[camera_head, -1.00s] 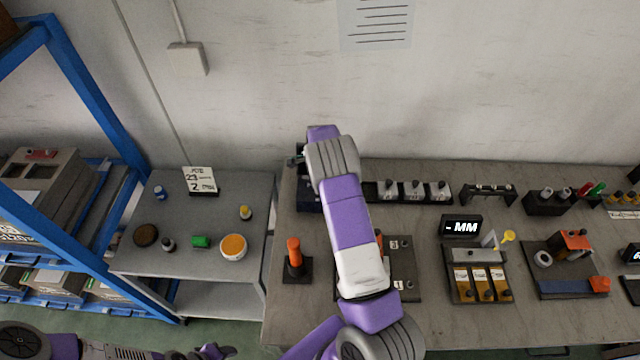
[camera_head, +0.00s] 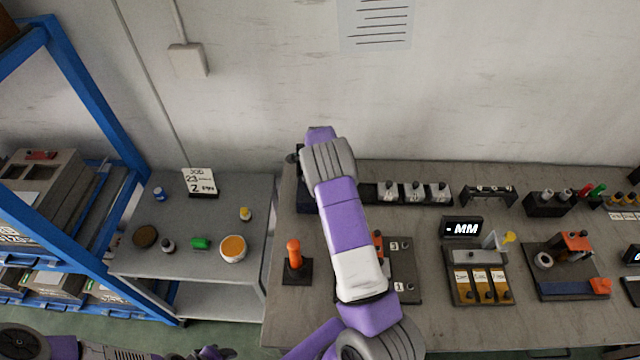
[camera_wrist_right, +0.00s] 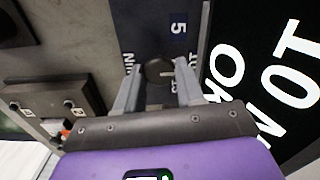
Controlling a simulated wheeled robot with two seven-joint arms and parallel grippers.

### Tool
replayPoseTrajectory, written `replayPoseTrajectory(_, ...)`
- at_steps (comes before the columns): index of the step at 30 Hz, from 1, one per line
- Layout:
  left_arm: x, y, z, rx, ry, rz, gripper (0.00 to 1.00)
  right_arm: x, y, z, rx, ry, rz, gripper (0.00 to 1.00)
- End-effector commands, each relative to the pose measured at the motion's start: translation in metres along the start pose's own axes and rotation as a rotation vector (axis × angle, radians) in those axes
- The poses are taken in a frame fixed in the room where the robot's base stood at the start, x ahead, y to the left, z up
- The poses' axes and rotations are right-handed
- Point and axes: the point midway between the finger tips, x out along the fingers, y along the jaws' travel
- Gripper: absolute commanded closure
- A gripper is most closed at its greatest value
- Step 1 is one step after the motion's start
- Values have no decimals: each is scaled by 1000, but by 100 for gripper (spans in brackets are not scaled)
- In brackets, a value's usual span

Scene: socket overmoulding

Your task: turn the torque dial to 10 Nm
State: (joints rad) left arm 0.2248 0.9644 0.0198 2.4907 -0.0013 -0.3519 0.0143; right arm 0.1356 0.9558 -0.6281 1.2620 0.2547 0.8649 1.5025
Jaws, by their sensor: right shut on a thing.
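The torque dial (camera_wrist_right: 159,72) is a dark round knob with a pale pointer line, on a dark panel (camera_wrist_right: 150,25) in the right wrist view. A white "5" is printed on the panel beside it. Other markings near the fingers are partly covered, and I cannot read the setting surely. My right gripper (camera_wrist_right: 160,80) is shut on the dial, one finger on each side. In the head view my right arm covers most of the dark unit (camera_head: 306,196) at the bench's back left, and the dial is hidden.
A black panel with large white letters (camera_wrist_right: 275,80) stands close to the right finger in the wrist view. On the bench, an orange-handled tool (camera_head: 294,253) stands left of my arm; a row of sockets (camera_head: 414,191) and a display (camera_head: 461,228) lie right of it.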

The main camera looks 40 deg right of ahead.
Motion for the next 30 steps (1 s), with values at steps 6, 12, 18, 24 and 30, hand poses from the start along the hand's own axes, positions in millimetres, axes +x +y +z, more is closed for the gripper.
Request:
replayPoseTrajectory(6, 0, 0, 0, 0, 0, 0, 52, -1, 0, 0, -1, 0, -2, 37)
replayPoseTrajectory(12, 0, 0, 0, 0, 0, 0, 52, 0, 0, 0, -1, 0, -1, 37)
replayPoseTrajectory(18, 0, 0, 0, 0, 0, 0, 52, -14, -1, 0, -1, -1, -4, 37)
replayPoseTrajectory(24, 0, 0, 0, 0, 0, 0, 52, -49, -1, 0, -1, -1, -5, 37)
replayPoseTrajectory(30, 0, 0, 0, 0, 0, 0, 52, -72, -1, 0, -1, -1, -3, 37)
